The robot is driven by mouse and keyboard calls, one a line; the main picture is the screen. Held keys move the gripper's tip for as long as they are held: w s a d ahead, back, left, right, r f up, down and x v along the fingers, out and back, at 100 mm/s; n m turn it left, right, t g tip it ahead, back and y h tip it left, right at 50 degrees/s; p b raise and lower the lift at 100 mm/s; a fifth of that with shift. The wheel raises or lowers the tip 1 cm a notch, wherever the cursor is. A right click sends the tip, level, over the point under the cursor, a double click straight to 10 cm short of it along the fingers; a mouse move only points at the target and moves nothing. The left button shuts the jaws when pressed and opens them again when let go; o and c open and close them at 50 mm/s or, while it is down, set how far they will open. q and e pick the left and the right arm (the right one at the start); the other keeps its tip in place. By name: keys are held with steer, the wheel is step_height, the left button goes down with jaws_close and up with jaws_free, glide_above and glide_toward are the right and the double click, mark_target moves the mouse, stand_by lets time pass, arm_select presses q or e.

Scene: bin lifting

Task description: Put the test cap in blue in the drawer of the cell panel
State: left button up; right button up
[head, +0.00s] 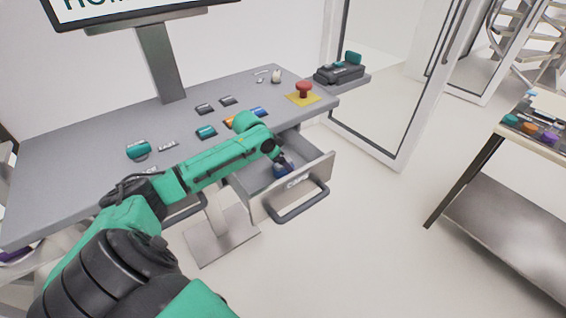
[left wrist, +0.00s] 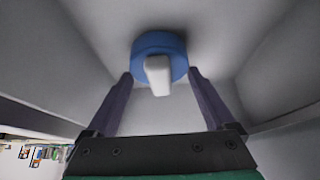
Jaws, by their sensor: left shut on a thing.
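The blue test cap (head: 281,169) is inside the open drawer (head: 318,170) of the grey cell panel (head: 75,170). In the left wrist view the cap (left wrist: 147,46) is a round blue piece with a white grip bar, seen between the fingertips. My left gripper (head: 285,162) reaches down into the drawer and is shut on the cap. Grey drawer walls surround the gripper in the left wrist view. Whether the cap touches the drawer floor I cannot tell. My right gripper is not in view.
The panel top carries teal and dark switches, a red emergency button (head: 303,89) on a yellow plate, and a screen on a post (head: 160,62). A black device (head: 339,73) sits at its far right end. A side table (head: 540,145) stands at right, with clear floor between.

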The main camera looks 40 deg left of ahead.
arm_select(q)
steer(key=shift+f, duration=0.3)
steer(key=o, duration=1.1)
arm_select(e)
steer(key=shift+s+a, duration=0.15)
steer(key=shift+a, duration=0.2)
arm_select(q)
steer(key=shift+s+a+r, duration=0.2)
steer(key=shift+s+r, duration=0.05)
steer(key=shift+r, duration=0.25)
steer(key=v, duration=1.1)
steer(key=shift+w+d, duration=0.1)
steer(key=shift+d, duration=0.05)
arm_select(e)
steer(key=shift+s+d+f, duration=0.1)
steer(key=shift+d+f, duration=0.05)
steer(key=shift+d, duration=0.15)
